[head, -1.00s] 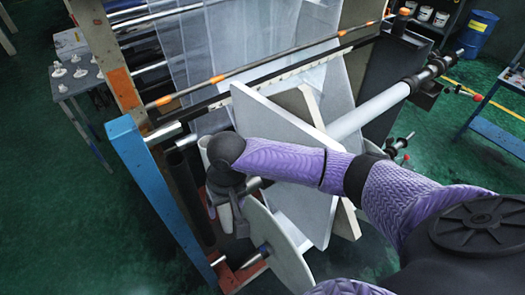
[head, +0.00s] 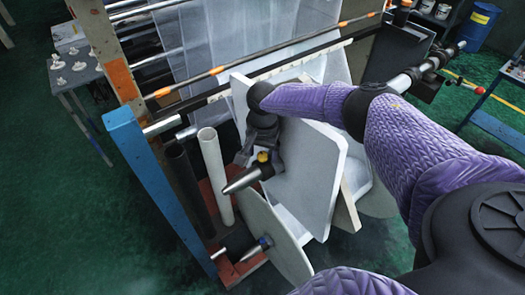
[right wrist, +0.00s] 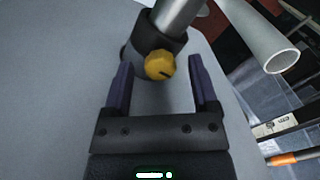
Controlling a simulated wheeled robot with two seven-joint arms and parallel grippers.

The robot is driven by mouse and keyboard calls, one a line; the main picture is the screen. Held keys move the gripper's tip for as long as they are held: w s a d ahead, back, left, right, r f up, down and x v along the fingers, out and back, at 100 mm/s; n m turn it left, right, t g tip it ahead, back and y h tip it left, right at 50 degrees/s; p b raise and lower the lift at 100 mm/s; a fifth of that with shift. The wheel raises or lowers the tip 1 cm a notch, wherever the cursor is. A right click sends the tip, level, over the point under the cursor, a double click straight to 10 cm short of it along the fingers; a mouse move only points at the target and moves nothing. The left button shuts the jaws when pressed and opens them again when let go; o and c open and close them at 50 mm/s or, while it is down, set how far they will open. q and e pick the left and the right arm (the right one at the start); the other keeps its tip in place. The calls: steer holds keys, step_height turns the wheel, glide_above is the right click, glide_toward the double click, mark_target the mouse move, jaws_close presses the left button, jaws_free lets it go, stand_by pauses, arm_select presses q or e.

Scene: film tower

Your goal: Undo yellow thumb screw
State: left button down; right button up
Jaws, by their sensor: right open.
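The yellow thumb screw (right wrist: 160,65) sits on a black collar (right wrist: 152,36) around a silver shaft (right wrist: 181,12) in the right wrist view. My right gripper (right wrist: 161,74) is open, one dark finger on each side of the screw, with visible gaps to both. In the head view my right gripper (head: 260,150) is at the collar, partly hidden by my wrist. My left gripper is not in view.
A white tube (head: 215,175) and a black tube (head: 188,188) stand left of the collar. A pale disc (head: 275,238) is below it, and large pale panels (head: 318,170) are on the right. The blue frame post (head: 150,185) is further left.

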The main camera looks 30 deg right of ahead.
jaws_close()
stand_by(0.4)
steer(key=shift+r+n+p, duration=0.1)
steer(key=shift+n+p, duration=0.55)
steer(key=shift+n, duration=0.35)
steer(key=n, duration=0.2)
steer(key=shift+n+p, duration=0.3)
steer(key=shift+p, duration=0.05)
steer(key=n, duration=1)
steer(key=shift+n, duration=0.4)
